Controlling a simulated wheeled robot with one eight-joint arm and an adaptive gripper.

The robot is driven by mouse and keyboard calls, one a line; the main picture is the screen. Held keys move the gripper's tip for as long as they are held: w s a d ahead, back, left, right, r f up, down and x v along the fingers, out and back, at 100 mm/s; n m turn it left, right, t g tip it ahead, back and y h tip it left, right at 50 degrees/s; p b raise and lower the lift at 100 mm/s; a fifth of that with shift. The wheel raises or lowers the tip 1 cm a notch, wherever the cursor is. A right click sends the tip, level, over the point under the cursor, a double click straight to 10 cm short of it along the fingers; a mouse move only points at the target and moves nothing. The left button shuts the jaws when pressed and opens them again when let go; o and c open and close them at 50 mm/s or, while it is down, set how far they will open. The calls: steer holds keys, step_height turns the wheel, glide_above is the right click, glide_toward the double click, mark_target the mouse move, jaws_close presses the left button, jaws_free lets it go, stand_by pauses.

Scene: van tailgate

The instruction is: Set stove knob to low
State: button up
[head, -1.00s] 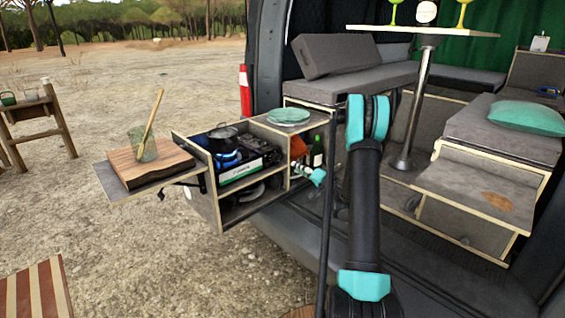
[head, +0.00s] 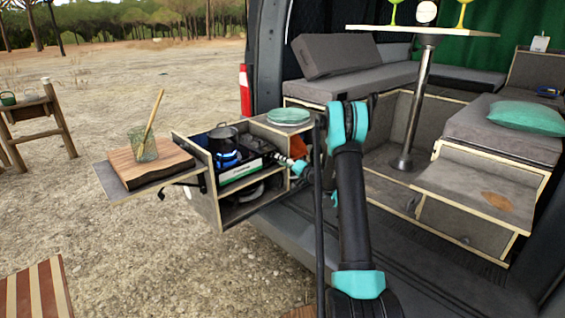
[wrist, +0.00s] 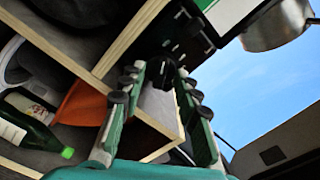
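The camp stove (head: 240,172) sits on the upper shelf of the pull-out kitchen box, with a white and green front. Blue flame (head: 226,158) burns under a dark pot (head: 223,139), and more blue shows at the rear burner. My gripper (head: 279,159) is at the right end of the stove front, coming from the right. In the wrist view my gripper (wrist: 160,70) has its two fingers apart, pointing at the black end of the stove panel (wrist: 188,32). A dark shape lies between the fingertips; I cannot tell whether it is the knob or whether they touch it.
The box's wooden divider (wrist: 128,42) runs close to the left finger. Plates (head: 288,116) lie on the box top. A cutting board (head: 150,165) with a glass is on the left side shelf.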

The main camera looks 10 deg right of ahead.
jaws_close()
steer(key=shift+m, duration=0.3)
steer(key=shift+f+m, duration=0.15)
steer(key=shift+m, duration=7.95)
steer(key=shift+o, duration=0.3)
jaws_free()
